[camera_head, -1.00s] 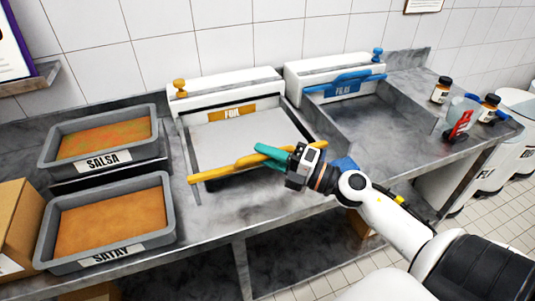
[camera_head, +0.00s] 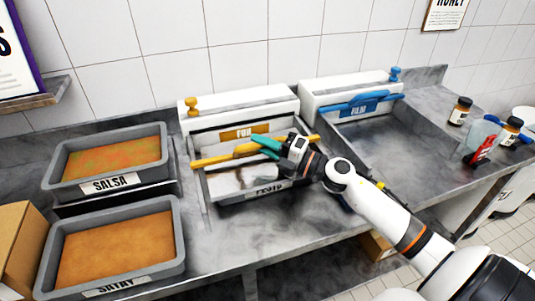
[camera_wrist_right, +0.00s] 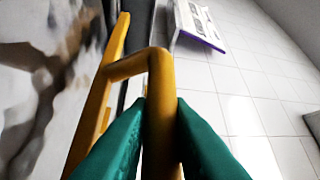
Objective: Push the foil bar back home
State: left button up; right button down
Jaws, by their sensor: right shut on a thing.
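The yellow foil bar (camera_head: 220,158) lies across the foil dispenser (camera_head: 240,100), a little in front of its white housing. My right gripper (camera_head: 266,147) has green fingers shut on the bar's raised handle, right of the bar's middle. In the right wrist view the yellow handle (camera_wrist_right: 160,95) stands between the two green fingers. A tray (camera_head: 240,205) with a grey and brown patterned surface shows below the bar, its front label partly hidden by my arm. My left gripper is not in view.
The salsa tray (camera_head: 168,155) and satay tray (camera_head: 180,235) stand at the left. The film dispenser with its blue bar (camera_head: 362,99) is to the right. Small jars (camera_head: 459,111) and a red-labelled bottle (camera_head: 481,142) stand at the far right.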

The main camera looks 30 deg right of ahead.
jog(key=shift+w+f, duration=0.1)
jog(key=shift+f, duration=0.05)
jog(key=shift+s, duration=0.3)
jog(key=c, duration=1.3)
grip_release()
jog(key=shift+s+d+b, duration=0.25)
jog(key=shift+s+b, duration=0.05)
jog(key=shift+s, duration=0.05)
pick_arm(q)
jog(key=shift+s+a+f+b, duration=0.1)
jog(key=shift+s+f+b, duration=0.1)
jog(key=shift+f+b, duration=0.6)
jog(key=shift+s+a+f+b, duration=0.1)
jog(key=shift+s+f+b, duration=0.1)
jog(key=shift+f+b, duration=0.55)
pick_arm(e)
jog(key=shift+v, duration=5.5)
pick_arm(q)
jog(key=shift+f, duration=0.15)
pick_arm(e)
jog(key=shift+c, duration=0.2)
